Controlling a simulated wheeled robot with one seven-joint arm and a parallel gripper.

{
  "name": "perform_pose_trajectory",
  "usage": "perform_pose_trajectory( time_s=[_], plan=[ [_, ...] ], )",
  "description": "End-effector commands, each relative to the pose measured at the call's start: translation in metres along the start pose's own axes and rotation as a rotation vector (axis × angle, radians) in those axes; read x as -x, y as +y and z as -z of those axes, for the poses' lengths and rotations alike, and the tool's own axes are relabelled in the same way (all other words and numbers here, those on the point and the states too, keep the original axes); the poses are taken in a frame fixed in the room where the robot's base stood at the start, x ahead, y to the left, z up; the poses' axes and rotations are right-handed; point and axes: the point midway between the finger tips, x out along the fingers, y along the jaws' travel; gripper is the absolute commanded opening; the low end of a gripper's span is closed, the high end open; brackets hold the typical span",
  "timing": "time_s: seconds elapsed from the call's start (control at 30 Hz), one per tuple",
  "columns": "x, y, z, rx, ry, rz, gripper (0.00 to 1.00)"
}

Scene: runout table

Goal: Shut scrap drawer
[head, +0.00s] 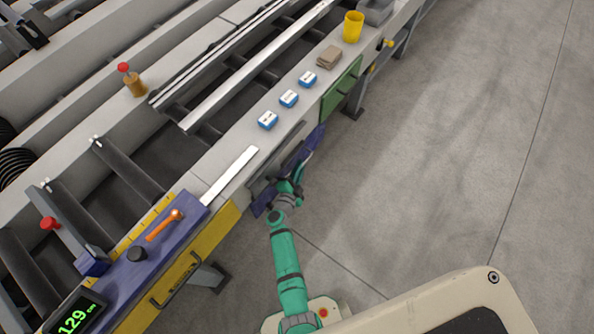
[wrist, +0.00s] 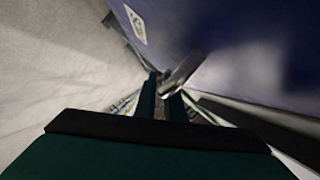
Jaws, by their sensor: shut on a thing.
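A blue-fronted drawer (head: 314,141) stands out from the long side of the runout table, with a dark gap behind its front. I take it to be the scrap drawer; its label is too small to read. My gripper (head: 297,178) is at the middle of this front, on the outer side. In the wrist view the blue front (wrist: 235,50) fills the upper right, with a white label. My gripper's fingers (wrist: 161,98) are shut on the drawer's metal handle (wrist: 184,70). Part of the front is hidden behind my gripper in the head view.
A yellow drawer front (head: 205,247) with a dark handle lies to the left, and a green panel (head: 342,90) to the right. Blue-and-white boxes (head: 289,98) and a yellow cup (head: 353,27) stand on the table edge above. The floor (head: 440,150) at right is clear.

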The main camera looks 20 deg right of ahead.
Motion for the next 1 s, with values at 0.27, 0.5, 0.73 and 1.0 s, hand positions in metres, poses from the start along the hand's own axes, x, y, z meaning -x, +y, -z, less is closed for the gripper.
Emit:
perform_pose_trajectory(
  time_s=[0.27,0.5,0.73,1.0],
  plan=[
    [-0.001,-0.003,-0.003,-0.005,-0.008,0.003,0.14],
    [-0.001,-0.003,-0.002,-0.005,-0.005,0.003,0.28],
    [-0.001,-0.003,-0.001,-0.004,-0.003,0.003,0.28],
    [0.024,-0.001,-0.002,-0.003,-0.005,0.002,0.28]
  ],
)
